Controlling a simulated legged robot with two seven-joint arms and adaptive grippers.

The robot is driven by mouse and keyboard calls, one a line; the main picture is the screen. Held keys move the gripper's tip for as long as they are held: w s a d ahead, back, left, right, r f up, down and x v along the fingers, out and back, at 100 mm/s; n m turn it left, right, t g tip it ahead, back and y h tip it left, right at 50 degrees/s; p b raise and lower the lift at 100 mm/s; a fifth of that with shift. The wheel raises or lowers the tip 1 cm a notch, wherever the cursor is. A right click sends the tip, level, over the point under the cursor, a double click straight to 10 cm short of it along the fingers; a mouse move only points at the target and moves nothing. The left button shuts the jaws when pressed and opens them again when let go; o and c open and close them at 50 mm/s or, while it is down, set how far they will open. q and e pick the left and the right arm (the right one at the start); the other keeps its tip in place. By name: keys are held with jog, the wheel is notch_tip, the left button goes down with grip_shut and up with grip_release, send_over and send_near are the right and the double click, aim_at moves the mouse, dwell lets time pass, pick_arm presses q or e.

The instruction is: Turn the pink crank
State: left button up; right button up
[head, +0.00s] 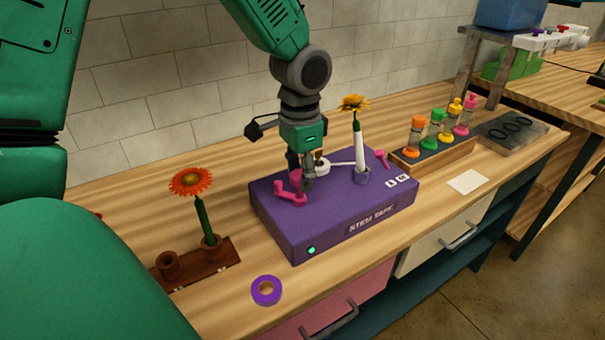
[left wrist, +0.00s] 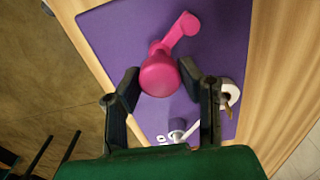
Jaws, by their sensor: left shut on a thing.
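The pink crank (head: 290,190) sits on the left part of the top of the purple stem tape box (head: 335,222). In the left wrist view the crank (left wrist: 181,28) has an arm running to a round knob (left wrist: 160,78). My left gripper (head: 301,182) comes down from above, and its fingers are on either side of the knob, shut on it. The left gripper also shows in the left wrist view (left wrist: 158,92). My right gripper is not in view.
A yellow flower (head: 355,104) with a white-wrapped stem stands in a holder on the box, beside a white tape roll (head: 322,168). An orange flower (head: 191,182) stands in a brown rack at left. A purple ring (head: 266,290) lies in front. Colourful-capped bottles (head: 416,138) stand at right.

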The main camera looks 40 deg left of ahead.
pick_arm(q)
jog(key=m+p, duration=0.1)
jog(key=p, duration=0.1)
jog(key=m+p, duration=0.2)
jog(key=shift+s+r+p, duration=0.1)
jog(key=shift+r+p, duration=0.1)
jog(key=shift+p, duration=0.15)
jog(key=shift+f+m+p, duration=0.2)
jog(key=shift+m+p, duration=0.35)
jog(key=shift+m, duration=0.15)
jog(key=shift+c, duration=0.2)
jog(key=o, duration=1.2)
jog(key=shift+c, duration=0.2)
jog(key=shift+a, duration=0.1)
